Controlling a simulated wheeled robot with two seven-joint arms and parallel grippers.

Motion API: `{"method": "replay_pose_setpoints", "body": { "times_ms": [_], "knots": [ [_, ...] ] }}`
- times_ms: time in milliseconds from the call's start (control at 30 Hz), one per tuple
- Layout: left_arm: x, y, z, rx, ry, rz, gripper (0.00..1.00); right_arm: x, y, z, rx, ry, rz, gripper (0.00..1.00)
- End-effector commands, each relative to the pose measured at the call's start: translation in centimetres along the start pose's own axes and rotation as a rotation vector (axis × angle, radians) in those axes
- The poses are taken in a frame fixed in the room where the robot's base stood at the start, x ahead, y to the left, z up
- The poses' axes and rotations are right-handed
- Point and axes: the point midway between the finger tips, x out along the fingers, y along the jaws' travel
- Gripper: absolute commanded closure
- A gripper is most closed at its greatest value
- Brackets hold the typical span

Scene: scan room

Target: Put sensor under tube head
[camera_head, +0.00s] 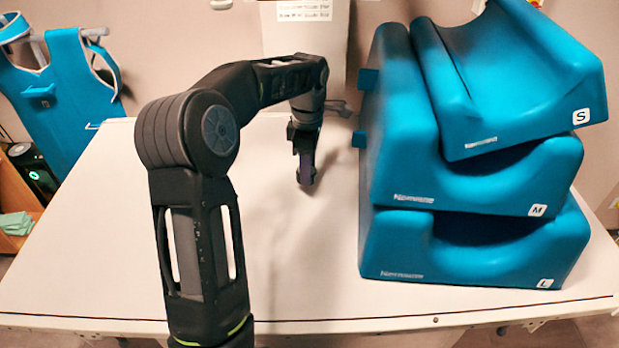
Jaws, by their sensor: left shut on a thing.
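My left gripper (304,172) points down over the back middle of the white table, left of the blue cushions. It is shut on a small dark purplish thing, which I take to be the sensor. Most of that thing is hidden by the dark fingers, so its shape is hard to tell. I cannot tell whether it touches the table. No tube head can be made out in this view. My right gripper is not in view.
The white table (90,240) is bare on its left. Blue cushions marked S (530,80), M (470,185) and L (470,255) are stacked close on the right. A blue apron (50,95) hangs at the back left. A pale labelled panel (305,40) stands behind.

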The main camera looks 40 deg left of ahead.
Motion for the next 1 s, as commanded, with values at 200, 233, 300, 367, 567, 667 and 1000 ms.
{"method": "replay_pose_setpoints", "body": {
  "times_ms": [200,233,300,367,567,667,1000],
  "knots": [
    [0.9,0.0,-0.1,-0.001,0.000,-0.002,1.00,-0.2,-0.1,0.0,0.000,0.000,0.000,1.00],
    [1.3,-0.1,-0.1,-0.001,0.000,-0.003,1.00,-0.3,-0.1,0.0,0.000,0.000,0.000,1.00],
    [2.4,-0.1,0.0,-0.001,-0.001,-0.004,1.00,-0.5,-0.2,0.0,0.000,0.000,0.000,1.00],
    [3.2,-0.1,0.0,-0.001,-0.001,-0.002,1.00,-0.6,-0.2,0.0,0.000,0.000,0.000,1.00],
    [3.9,0.1,0.4,0.000,-0.001,0.001,1.00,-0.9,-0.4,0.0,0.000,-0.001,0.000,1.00],
    [3.9,0.1,0.4,0.000,-0.001,0.001,1.00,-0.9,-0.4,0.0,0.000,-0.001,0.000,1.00],
    [4.2,0.1,0.3,0.000,0.000,0.000,0.42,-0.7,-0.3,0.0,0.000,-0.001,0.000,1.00]
  ]
}}
